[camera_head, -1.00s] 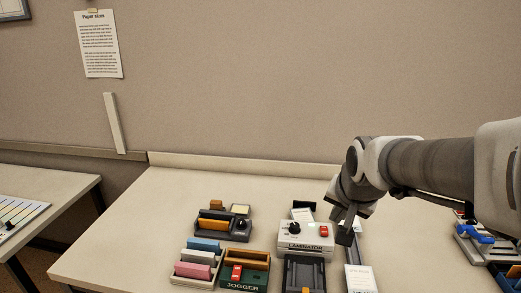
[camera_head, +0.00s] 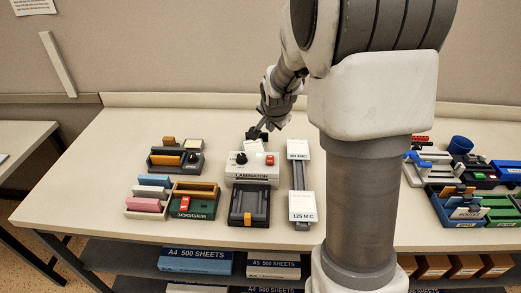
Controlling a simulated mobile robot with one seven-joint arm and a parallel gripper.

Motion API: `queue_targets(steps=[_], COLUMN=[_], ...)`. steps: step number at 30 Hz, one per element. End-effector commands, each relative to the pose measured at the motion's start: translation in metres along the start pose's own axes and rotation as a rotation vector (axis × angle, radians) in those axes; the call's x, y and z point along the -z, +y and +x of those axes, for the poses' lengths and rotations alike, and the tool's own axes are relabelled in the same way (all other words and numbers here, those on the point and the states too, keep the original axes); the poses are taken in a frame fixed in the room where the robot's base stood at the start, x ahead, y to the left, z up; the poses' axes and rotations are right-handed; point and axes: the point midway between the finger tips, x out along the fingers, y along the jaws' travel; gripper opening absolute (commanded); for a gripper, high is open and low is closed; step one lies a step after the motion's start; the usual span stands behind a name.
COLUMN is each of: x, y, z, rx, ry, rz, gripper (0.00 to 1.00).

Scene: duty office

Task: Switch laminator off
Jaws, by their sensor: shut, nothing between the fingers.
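The laminator (camera_head: 252,181) is a white box labelled LAMINATOR, near the middle of the table. Its top carries a black dial (camera_head: 241,158) at the left and a red switch (camera_head: 270,160) at the right. I cannot tell the switch's position at this size. A white sheet stands in a dark holder at the laminator's back. My gripper (camera_head: 258,134) is shut and empty. It appears above the back edge of the laminator in the picture, apart from the red switch.
A dark tray (camera_head: 249,206) lies in front of the laminator. A rail with white 80 MIC and 125 MIC blocks (camera_head: 302,206) stands right of it. The jogger (camera_head: 193,207) and coloured blocks are at left. My arm hides part of the table at right.

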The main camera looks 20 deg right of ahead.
Motion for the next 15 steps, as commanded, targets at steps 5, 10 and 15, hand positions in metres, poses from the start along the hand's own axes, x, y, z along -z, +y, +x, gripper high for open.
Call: queue_targets(steps=[5, 10, 15], x=[0.0028, 0.0029, 0.0028], y=[0.0, 0.0001, 0.0001], z=[0.0084, 0.0096, 0.0094], rx=[0.0, 0.0, 0.0], ry=[0.006, 0.007, 0.007], rz=[0.022, 0.026, 0.025], gripper=[0.0, 0.0, 0.0])
